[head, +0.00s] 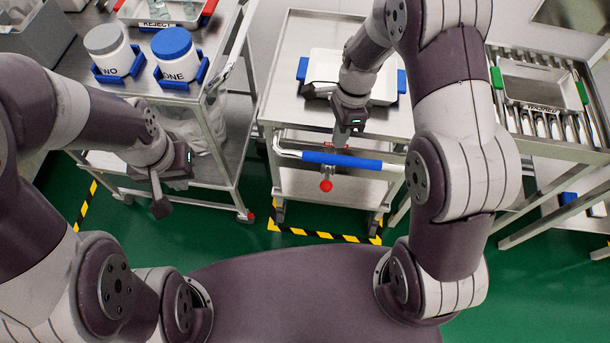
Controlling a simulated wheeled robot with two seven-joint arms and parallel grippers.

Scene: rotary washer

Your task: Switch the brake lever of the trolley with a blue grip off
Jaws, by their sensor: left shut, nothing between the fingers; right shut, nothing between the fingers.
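The trolley (290,108) with a blue grip (342,161) on its push bar stands in the middle of the head view. Its brake lever ends in a red ball (326,185) just below the blue grip, on a short metal stem. My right gripper (339,141) is shut and empty. It points down by the trolley's front edge, just behind the blue grip and above the lever in the picture; contact cannot be told. My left gripper (160,208) is shut and empty, hanging in front of the left cart, away from the lever.
A left cart (205,105) carries a white-lidded jar (106,52) and a blue-lidded jar (176,55) in blue holders. A roller rack (530,125) stands right. Yellow-black tape (325,236) marks the green floor.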

